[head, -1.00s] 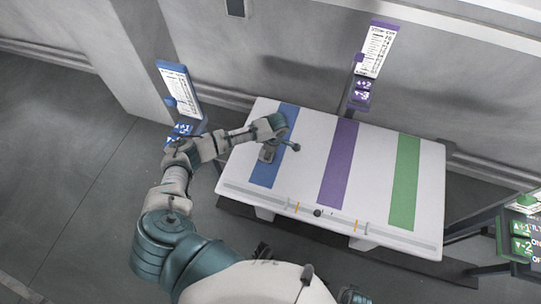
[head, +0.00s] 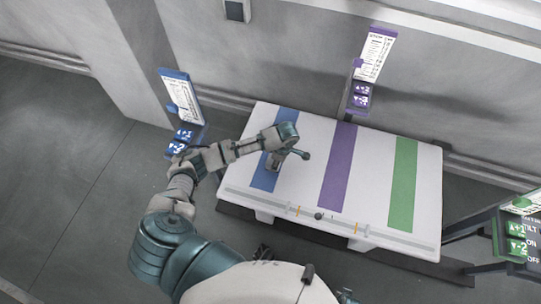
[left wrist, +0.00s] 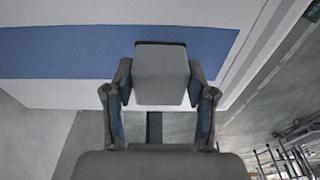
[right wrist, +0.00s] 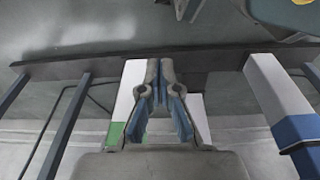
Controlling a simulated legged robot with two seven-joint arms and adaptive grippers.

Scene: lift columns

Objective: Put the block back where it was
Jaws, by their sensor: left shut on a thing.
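A grey block (left wrist: 162,78) with a dark far edge is between the fingers of my left gripper (left wrist: 160,85) in the left wrist view. The gripper is shut on it. In the head view my left gripper (head: 273,162) is over the blue stripe (head: 262,180) of the white table (head: 310,140), near its right edge. The arm hides much of the block there, and I cannot tell whether it touches the table. My right gripper (left wrist: 160,85) is not in that view; the right wrist view shows its fingers (right wrist: 159,72) together, with nothing between them.
The table also has a purple stripe (head: 338,170) and a green stripe (head: 403,170), both clear. Lift columns with label panels stand around it: blue (head: 181,95), purple (head: 375,55) and green (head: 515,235). A ruled strip (head: 385,235) runs along the near edge.

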